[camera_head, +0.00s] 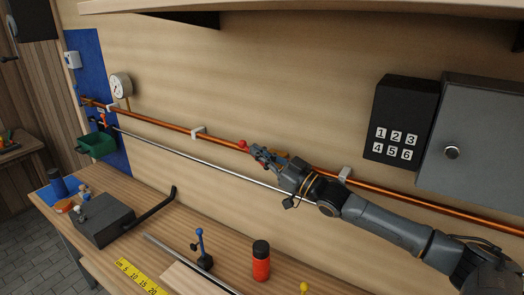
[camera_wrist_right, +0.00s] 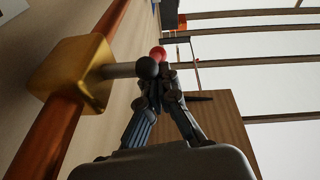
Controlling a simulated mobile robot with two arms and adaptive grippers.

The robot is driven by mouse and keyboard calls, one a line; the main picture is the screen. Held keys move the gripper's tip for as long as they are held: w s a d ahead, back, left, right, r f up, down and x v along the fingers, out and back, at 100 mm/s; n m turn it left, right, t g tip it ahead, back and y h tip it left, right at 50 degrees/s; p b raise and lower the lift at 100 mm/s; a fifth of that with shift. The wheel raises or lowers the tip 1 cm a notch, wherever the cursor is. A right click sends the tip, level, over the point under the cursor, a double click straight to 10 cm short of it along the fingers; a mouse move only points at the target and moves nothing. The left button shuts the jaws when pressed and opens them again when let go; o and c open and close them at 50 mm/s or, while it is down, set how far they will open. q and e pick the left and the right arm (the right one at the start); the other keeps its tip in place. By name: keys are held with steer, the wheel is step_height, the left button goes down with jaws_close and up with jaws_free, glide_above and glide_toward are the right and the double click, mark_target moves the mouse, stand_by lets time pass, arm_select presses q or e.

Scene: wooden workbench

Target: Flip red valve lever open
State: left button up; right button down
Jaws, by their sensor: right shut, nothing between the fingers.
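The valve has a brass body (camera_wrist_right: 68,76) on the copper pipe, with a grey stem (camera_wrist_right: 118,70) ending in a black ball (camera_wrist_right: 147,68). The lever's red knob (camera_wrist_right: 158,53) shows just beyond the black ball in the right wrist view. In the head view the red knob (camera_head: 242,144) sits by the pipe, left of my right gripper (camera_head: 258,154). The gripper's fingers (camera_wrist_right: 157,90) are shut and empty, with their tips close to the black ball and red knob. I cannot tell whether they touch. Most of the lever's arm is hidden. My left gripper is not in view.
The copper pipe (camera_head: 160,126) runs along the wall on white brackets (camera_head: 198,132), above a thin grey rod (camera_head: 190,159). A keypad box (camera_head: 400,122) and grey cabinet (camera_head: 478,140) are at right. A red bottle (camera_head: 261,262) and grey box (camera_head: 103,220) stand on the bench.

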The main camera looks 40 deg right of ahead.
steer(key=shift+w+a+f, duration=0.1)
steer(key=shift+w, duration=0.1)
steer(key=shift+w+a+f+b, duration=0.15)
steer(key=shift+w+f+b, duration=0.15)
steer(key=shift+w+f, duration=0.15)
steer(key=shift+w+a+f, duration=0.1)
stand_by(1.3)
stand_by(0.4)
